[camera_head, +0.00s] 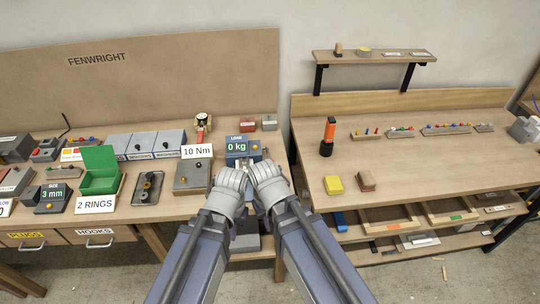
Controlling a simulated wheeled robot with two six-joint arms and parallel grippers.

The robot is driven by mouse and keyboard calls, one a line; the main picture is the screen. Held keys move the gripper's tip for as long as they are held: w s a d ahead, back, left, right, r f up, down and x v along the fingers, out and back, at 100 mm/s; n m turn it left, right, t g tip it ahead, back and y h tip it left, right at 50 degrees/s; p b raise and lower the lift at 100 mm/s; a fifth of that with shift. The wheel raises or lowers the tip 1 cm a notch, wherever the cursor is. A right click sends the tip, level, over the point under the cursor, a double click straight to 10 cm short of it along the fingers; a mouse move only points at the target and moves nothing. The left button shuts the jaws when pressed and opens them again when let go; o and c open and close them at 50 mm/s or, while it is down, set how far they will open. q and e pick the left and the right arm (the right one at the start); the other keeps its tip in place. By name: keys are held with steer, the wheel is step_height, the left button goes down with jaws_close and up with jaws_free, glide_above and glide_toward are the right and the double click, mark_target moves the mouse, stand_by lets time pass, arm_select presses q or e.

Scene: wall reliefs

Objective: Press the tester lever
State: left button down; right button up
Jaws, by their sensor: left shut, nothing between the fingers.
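The tester is a blue-grey box (231,155) with a green "0 kg" display and a "LOAD" label, at the right end of the left bench. My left gripper (243,166) is shut and empty, at the tester's front. My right gripper (264,160) is just to the right of it, close to the tester's right side; its fingers are too small to tell open from shut. I cannot make out the tester lever; both grippers cover the area in front of the tester.
Left of the tester stand a grey box with a "10 Nm" sign (197,151) and an open green box (99,171). Behind it are small red (248,124) and grey (269,123) boxes. The right bench (435,165) has much clear top, with an orange-and-black tool (328,137).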

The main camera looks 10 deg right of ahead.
steer(key=shift+m+t+y, duration=0.3)
steer(key=shift+m+t, duration=0.4)
steer(key=shift+t, duration=0.2)
steer(key=w+r+p, duration=0.2)
steer(key=w, duration=0.1)
steer(key=w+r+p, duration=0.2)
steer(key=w+r, duration=0.1)
steer(key=w+r+p, duration=0.2)
steer(key=w+r, duration=0.1)
steer(key=w, duration=0.1)
steer(key=shift+w+r+p, duration=0.1)
steer(key=shift+r+p, duration=0.05)
steer(key=shift+p, duration=0.15)
jaws_close()
steer(key=w+d+r+m+t+p, duration=0.2)
steer(key=w+r+p, duration=0.4)
steer(key=w, duration=0.5)
step_height(320, 180, up, 2)
steer(key=shift+w+p, duration=0.2)
steer(key=shift+p, duration=0.15)
